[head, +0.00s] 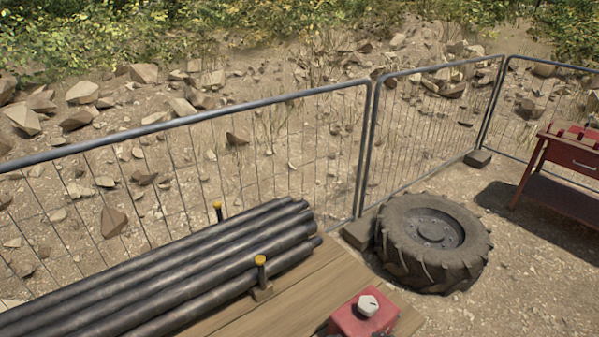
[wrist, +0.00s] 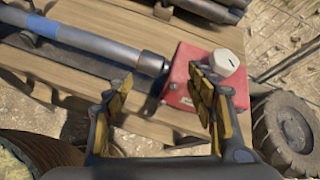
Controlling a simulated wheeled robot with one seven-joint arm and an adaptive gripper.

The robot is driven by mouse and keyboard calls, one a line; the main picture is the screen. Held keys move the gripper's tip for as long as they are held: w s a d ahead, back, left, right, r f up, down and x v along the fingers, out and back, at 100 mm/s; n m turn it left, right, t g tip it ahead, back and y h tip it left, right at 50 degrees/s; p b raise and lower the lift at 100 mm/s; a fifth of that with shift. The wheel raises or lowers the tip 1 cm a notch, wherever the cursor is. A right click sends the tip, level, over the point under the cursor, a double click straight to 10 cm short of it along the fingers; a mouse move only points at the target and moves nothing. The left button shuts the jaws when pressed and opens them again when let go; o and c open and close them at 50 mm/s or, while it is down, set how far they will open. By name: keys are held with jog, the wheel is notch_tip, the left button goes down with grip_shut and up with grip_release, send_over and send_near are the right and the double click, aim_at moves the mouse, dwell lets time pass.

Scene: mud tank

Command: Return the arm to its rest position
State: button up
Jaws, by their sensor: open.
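My gripper (wrist: 163,104) shows in the wrist view, with its two yellow-padded fingers spread apart and nothing between them. Beyond the fingers is a red box with a pale knob (wrist: 226,62) on top, standing on a wooden table (wrist: 145,128). A dark grey bar with a blue band (wrist: 45,27) lies on the table to the left, its end close to the red box; I cannot tell whether they touch. The head view shows the red box (head: 348,322) at the bottom edge, partly cut off. My gripper is not in the head view.
Several dark pipes (head: 170,262) lie on the wooden planks, held by yellow-topped posts (head: 261,262). A big tyre (head: 432,240) lies on the ground by the wire fence (head: 290,160). A red workbench (head: 568,158) stands at right. The ground between tyre and bench is clear.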

jog(key=s+d+r+n+g+h, duration=0.2)
jog(key=s+r+n+g+h, duration=0.15)
jog(key=n, duration=0.55)
jog(key=s+d+r+n+g+h, duration=0.25)
jog(key=s+n, duration=0.25)
jog(key=n, duration=0.3)
jog(key=w+a+r+n+t+h, duration=0.1)
jog(key=w+a+r+n+t, duration=0.1)
jog(key=r+n, duration=0.5)
notch_tip(320, 180, up, 6)
jog(key=shift+w+a+r+t+h, duration=0.1)
jog(key=shift+w+a+t+h, duration=0.25)
jog(key=shift+a+t, duration=0.35)
jog(key=shift+c, duration=0.7)
